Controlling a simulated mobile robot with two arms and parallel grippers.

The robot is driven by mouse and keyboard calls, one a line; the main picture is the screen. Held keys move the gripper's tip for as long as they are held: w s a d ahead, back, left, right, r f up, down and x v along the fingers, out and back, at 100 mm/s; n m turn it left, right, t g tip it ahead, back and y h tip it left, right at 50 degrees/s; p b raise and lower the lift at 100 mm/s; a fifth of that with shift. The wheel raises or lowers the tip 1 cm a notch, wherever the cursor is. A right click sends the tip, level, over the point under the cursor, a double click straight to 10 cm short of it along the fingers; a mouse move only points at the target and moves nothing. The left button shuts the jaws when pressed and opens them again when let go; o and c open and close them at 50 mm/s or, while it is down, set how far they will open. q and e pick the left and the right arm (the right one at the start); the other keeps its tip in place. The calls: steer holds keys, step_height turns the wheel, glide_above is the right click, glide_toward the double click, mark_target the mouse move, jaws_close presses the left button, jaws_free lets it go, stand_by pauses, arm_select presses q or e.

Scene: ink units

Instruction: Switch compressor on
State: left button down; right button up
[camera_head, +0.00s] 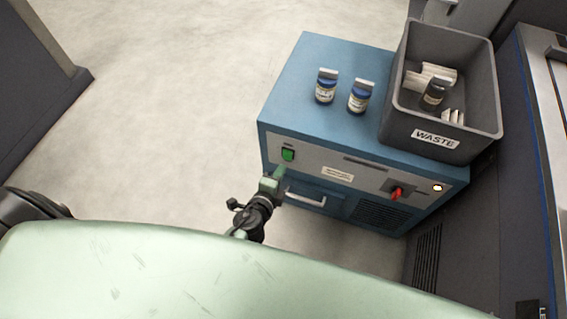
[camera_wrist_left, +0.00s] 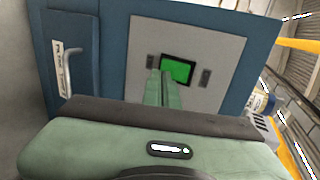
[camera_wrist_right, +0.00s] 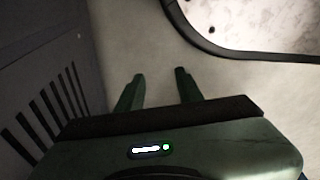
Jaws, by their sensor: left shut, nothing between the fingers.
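The compressor is a blue cabinet (camera_head: 310,75) with a grey front panel. Its green switch (camera_head: 288,154) sits at the panel's left end and also shows in the left wrist view (camera_wrist_left: 179,69) in a dark frame. My left gripper (camera_head: 280,170) is shut and empty, its fingers pointing at the panel just below the switch. In the left wrist view its fingertips (camera_wrist_left: 161,74) overlap the edge of the switch frame; I cannot tell whether they touch. My right gripper (camera_wrist_right: 158,76) is open and empty over the floor, away from the panel.
A red knob (camera_head: 397,193) and a lit white lamp (camera_head: 437,187) are on the panel's right. A handle (camera_head: 306,199) sits below. Floor to the left is clear.

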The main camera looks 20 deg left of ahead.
mark_target(287, 158)
arm_select(q)
steer(key=w, duration=0.3)
steer(key=shift+w+f, duration=0.1)
steer(key=shift+w, duration=0.05)
arm_select(e)
steer(key=shift+s+f, duration=0.2)
steer(key=shift+f, duration=0.1)
